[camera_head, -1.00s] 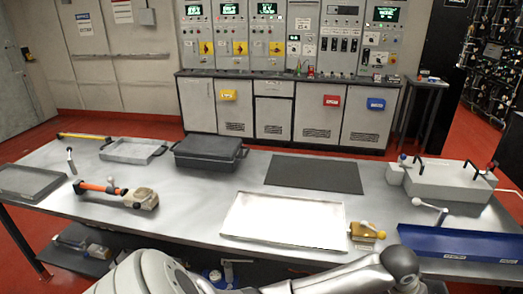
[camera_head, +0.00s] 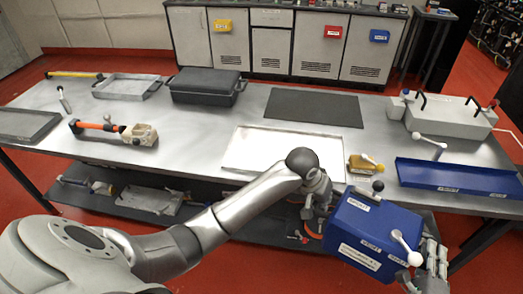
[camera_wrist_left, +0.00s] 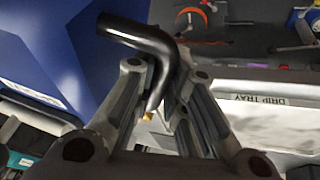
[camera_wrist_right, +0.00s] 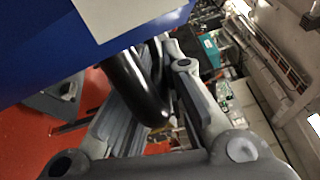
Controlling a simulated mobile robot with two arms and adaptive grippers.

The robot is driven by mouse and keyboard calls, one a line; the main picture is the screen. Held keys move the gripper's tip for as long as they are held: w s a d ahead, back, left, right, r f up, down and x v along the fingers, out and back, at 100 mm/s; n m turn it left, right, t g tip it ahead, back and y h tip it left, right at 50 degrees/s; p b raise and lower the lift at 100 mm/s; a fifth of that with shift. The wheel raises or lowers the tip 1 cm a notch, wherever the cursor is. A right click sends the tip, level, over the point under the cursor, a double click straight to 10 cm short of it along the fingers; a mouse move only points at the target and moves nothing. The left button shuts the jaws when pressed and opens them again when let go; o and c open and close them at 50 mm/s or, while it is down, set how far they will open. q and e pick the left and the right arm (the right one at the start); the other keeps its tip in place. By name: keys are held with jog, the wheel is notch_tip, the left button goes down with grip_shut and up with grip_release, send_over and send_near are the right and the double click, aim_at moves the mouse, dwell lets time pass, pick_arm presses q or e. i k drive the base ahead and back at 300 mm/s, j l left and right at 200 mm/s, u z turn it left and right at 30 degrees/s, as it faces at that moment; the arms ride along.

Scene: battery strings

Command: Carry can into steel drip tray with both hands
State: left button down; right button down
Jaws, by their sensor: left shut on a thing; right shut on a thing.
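The can is a blue box (camera_head: 365,232) with white labels, held tilted in front of the table's near edge. My left gripper (camera_head: 317,200) is at its left side, shut on a black bent handle (camera_wrist_left: 150,38) in the left wrist view. My right gripper (camera_head: 420,272) is at its right side, shut on another black handle (camera_wrist_right: 140,90) in the right wrist view. The can's underside is hidden. The steel drip tray (camera_head: 265,152) lies shallow and empty on the table, behind and left of the can. Its "DRIP TRAY" label (camera_wrist_left: 260,98) shows in the left wrist view.
A brass-coloured block (camera_head: 362,165) stands just right of the tray, and a blue tray (camera_head: 455,178) is further right. A black mat (camera_head: 315,107) lies behind the tray. A lower shelf (camera_head: 260,222) with several items runs beneath the table.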

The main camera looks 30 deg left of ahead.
aim_at(286, 153)
jog(key=u, duration=0.7)
